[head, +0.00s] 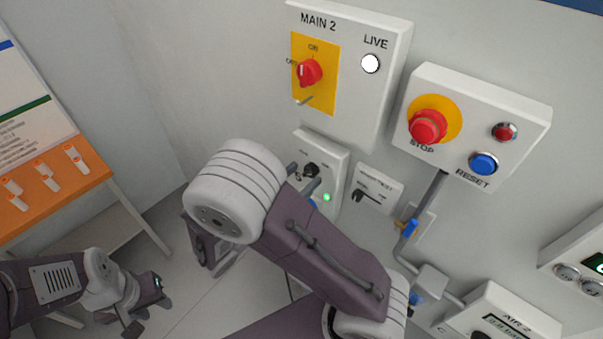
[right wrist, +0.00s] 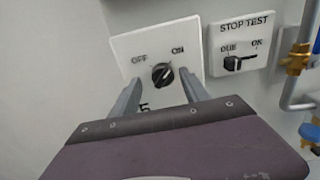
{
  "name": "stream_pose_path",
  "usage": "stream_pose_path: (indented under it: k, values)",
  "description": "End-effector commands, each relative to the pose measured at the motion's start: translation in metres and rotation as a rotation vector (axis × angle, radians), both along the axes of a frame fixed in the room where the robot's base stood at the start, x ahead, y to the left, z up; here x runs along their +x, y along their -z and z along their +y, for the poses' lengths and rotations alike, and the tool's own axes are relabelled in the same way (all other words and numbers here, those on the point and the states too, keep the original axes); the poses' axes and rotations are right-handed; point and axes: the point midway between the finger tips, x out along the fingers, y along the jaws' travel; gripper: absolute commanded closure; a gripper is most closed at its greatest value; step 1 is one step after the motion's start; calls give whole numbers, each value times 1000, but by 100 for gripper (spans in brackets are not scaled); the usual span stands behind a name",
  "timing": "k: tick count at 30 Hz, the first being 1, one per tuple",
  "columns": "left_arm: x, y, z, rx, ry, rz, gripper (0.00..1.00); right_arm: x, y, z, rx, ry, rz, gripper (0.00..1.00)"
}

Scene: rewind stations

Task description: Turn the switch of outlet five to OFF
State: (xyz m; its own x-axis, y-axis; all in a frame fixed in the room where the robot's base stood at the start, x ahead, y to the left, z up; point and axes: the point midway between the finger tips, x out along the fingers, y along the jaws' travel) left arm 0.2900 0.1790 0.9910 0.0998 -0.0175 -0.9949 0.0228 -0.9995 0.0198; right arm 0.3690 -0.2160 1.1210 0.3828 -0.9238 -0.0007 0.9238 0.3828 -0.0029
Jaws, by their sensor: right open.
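The outlet five switch is a black knob (right wrist: 162,74) on a white plate (right wrist: 185,32) marked OFF at left, ON at right, with a 5 below. Its grip looks tilted toward ON. In the head view the knob (head: 311,170) sits on a box below the MAIN 2 panel, with a lit green lamp (head: 326,197). My right gripper (right wrist: 161,79) is open, its fingers on either side of the knob; contact cannot be told. It also shows in the head view (head: 303,179), partly behind my arm. My left gripper (head: 146,303) is low at left, away from the panels.
The MAIN 2 panel (head: 375,104) has a red rotary switch and a white LIVE lamp. A red STOP button (head: 428,125) and blue RESET button (head: 484,163) are at right. The STOP TEST plate (right wrist: 238,30) and a pipe with a valve (right wrist: 297,58) stand beside the outlet.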

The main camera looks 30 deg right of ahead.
Motion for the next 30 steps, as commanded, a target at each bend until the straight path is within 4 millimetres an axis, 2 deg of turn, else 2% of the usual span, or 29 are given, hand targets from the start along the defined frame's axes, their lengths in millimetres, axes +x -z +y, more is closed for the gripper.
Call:
stream_pose_path:
  k: [3,10,15,16,23,30]
  values:
    - [0,-1,0,0,0,0,64,2,0,-8,-1,1,2,46]
    - [0,-1,0,0,0,0,64,3,0,-8,0,0,1,46]
    - [0,-1,0,0,0,0,64,3,0,-8,0,0,1,93]
    - [0,-1,0,0,0,0,64,3,0,-8,0,-1,1,100]
    - [0,-5,0,0,0,0,64,3,-1,-8,-6,0,14,100]
    - [0,-28,0,0,0,0,64,3,-6,-8,-46,0,111,100]
